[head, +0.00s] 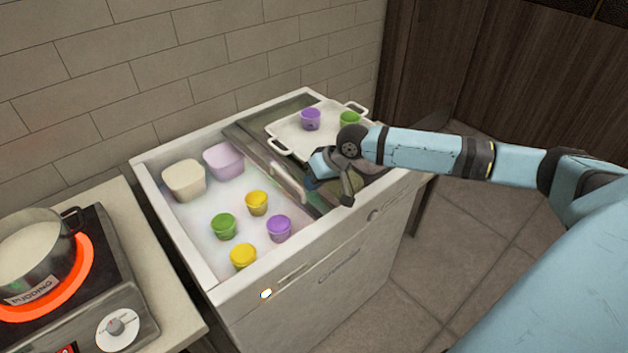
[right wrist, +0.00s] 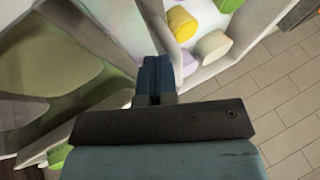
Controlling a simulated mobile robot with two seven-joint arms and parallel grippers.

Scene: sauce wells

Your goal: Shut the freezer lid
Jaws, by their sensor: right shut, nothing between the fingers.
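The white chest freezer (head: 350,285) stands against the tiled wall. Its sliding lid (head: 257,148) is pushed to the right, so the left part is open. A pale upright handle (head: 287,181) runs along the lid's left edge. My right gripper (head: 313,176) is over the lid, just right of this handle. Its blue fingers are shut and empty, and they also show in the right wrist view (right wrist: 156,76). Whether they touch the handle I cannot tell. My left gripper is not in view.
Green (head: 223,226), yellow (head: 257,203) and purple (head: 279,228) cups and two tubs (head: 184,181) sit inside the open part. A white tray (head: 287,134) with purple and green cups rests on the right side. A pudding pot (head: 38,250) stands on a glowing burner at left.

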